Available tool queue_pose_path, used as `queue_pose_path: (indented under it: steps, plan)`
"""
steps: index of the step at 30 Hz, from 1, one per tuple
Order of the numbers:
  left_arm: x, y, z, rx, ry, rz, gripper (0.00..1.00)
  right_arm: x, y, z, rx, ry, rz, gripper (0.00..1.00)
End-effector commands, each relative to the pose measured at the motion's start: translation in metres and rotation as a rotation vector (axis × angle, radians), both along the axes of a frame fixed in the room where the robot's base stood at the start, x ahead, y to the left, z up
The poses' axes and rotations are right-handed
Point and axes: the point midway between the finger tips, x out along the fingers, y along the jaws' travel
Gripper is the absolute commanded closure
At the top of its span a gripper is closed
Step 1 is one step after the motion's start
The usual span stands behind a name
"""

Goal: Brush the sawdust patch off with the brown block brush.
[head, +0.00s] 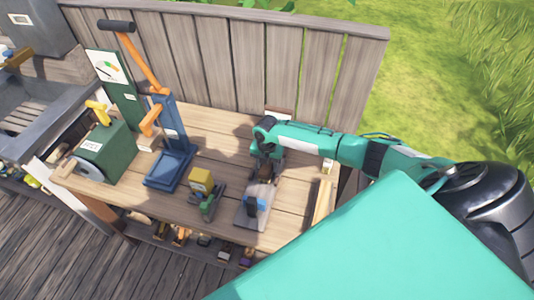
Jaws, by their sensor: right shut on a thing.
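My right gripper (265,170) reaches in from the right over the wooden bench. It is shut on the brown block brush, a small dark brown shape (266,175) mostly hidden by the fingers. The brush is at the far end of a pale grey board (243,217); I cannot tell whether it touches the board. A lighter area on the board just in front of the brush may be the sawdust patch (262,190), but it is too small to be sure. My left gripper is not in view.
A dark and blue clamp-like piece (254,205) sits on the board. To its left stand a green and yellow device (205,193), a blue stand (165,170) and a green box machine (104,148). A plank fence (230,55) closes the back.

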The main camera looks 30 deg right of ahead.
Motion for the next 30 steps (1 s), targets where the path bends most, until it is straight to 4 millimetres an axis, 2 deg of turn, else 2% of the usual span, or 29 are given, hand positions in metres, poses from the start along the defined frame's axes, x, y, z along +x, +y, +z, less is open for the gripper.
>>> queue_pose_path:
  steps: [3,21,30]
  plan:
    - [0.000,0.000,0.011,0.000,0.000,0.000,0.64,0.001,0.000,0.014,0.001,-0.002,-0.001,0.75]
    - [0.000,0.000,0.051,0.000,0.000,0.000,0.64,0.002,-0.001,0.064,0.000,-0.006,-0.001,0.75]
    - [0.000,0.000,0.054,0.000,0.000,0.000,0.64,0.002,-0.001,0.068,0.000,-0.006,-0.001,0.75]
